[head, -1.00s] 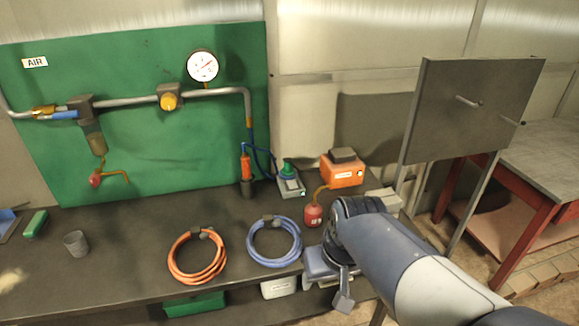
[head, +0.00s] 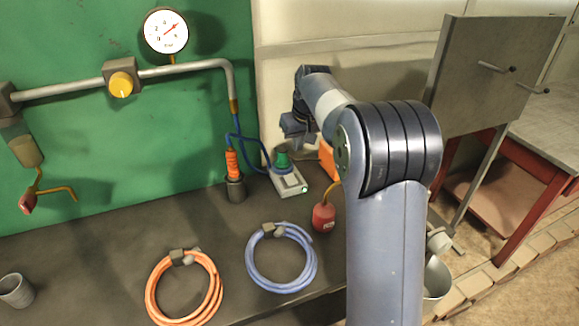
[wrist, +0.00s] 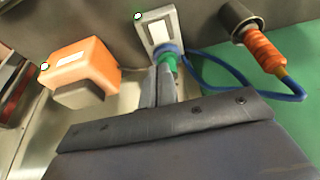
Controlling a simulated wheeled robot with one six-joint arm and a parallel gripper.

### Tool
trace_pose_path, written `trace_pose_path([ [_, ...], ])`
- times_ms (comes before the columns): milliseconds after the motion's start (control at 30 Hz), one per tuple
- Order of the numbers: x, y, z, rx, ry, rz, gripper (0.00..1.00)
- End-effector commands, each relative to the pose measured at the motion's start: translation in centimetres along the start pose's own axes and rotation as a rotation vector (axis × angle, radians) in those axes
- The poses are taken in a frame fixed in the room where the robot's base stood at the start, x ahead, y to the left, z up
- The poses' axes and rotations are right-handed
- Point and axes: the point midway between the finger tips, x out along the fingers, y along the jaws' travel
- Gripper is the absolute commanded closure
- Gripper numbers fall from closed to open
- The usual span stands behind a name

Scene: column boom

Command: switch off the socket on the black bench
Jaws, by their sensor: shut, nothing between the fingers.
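The socket is a pale grey box (head: 290,182) on the black bench (head: 110,250). A green plug (head: 282,160) with a blue cable is at its back end, and a small green lamp (head: 305,189) glows at its front corner. In the wrist view the socket (wrist: 158,28) is at the top centre, with a pale plate on its face and the lamp (wrist: 138,16) lit. My gripper (head: 297,128) is above and behind the socket in the head view. In the wrist view its shut, empty fingers (wrist: 163,72) overlap the green plug; I cannot tell whether they touch.
An orange box (wrist: 82,68) stands beside the socket, mostly behind my arm in the head view. A red can (head: 324,217), an orange connector in a dark holder (head: 236,188), a blue hose coil (head: 281,285) and an orange hose coil (head: 150,295) are around it.

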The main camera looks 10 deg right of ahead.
Motion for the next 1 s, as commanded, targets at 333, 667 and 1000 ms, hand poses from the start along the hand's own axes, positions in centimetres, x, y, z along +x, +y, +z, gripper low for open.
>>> trace_pose_path([
  [333, 0.9, 0.5, -1.0, -0.007, 0.004, 0.002, 1.0],
  [667, 2.0, 0.4, -0.9, -0.007, 0.002, 0.001, 1.0],
  [1000, 8.7, 0.4, -0.9, -0.007, -0.002, 0.001, 1.0],
])
